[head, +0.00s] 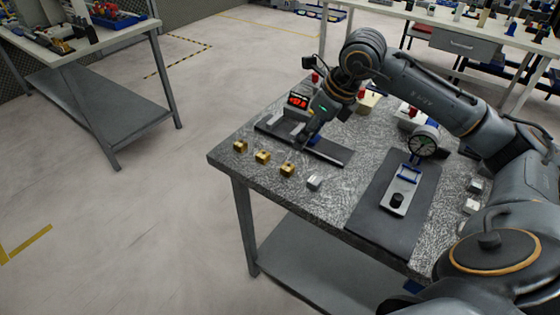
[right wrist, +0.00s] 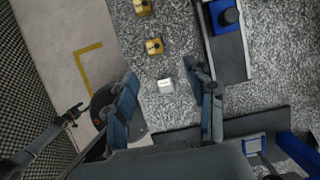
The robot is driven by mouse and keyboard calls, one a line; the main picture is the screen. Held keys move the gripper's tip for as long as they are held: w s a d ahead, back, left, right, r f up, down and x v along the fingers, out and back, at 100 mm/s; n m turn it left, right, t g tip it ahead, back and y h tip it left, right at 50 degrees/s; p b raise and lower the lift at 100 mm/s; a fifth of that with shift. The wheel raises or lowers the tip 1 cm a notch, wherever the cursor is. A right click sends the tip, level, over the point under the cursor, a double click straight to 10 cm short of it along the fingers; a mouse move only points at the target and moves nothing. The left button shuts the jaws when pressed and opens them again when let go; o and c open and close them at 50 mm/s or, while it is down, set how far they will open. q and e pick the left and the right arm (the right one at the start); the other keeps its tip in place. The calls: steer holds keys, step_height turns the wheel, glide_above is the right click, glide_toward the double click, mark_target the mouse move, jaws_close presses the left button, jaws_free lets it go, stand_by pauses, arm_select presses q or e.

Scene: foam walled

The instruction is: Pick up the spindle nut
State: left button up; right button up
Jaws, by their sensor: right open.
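Three small brass blocks stand in a row along the table's front left edge: the far one (head: 240,146), the middle one (head: 262,157) and the near one (head: 287,169). A silver block (head: 313,183) ends the row. I cannot tell by looks which is the spindle nut. My right gripper (head: 303,142) is open above the table, behind the row. In the right wrist view the silver block (right wrist: 165,87) shows between the open fingers (right wrist: 163,75), with brass blocks (right wrist: 154,46) beyond. A dark arm end (right wrist: 68,116), apparently my left gripper, is off to the left; its jaws are unclear.
A dark mat (head: 370,215) with a blue-and-silver fixture (head: 403,187) and a dial gauge (head: 422,146) is to the right.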

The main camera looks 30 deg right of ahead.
mark_target(288, 167)
steer(key=x, duration=0.7)
steer(key=shift+s+a+f+p, duration=0.1)
steer(key=shift+s+a+p, duration=0.05)
steer(key=shift+p, duration=0.15)
steer(key=shift+a+f, duration=0.2)
steer(key=shift+f, duration=0.2)
steer(key=x, duration=0.1)
steer(key=p+x, duration=0.1)
steer(key=x, duration=0.1)
steer(key=shift+a+f, duration=0.3)
steer(key=shift+f, duration=0.45)
steer(key=shift+r, duration=0.1)
jaws_close()
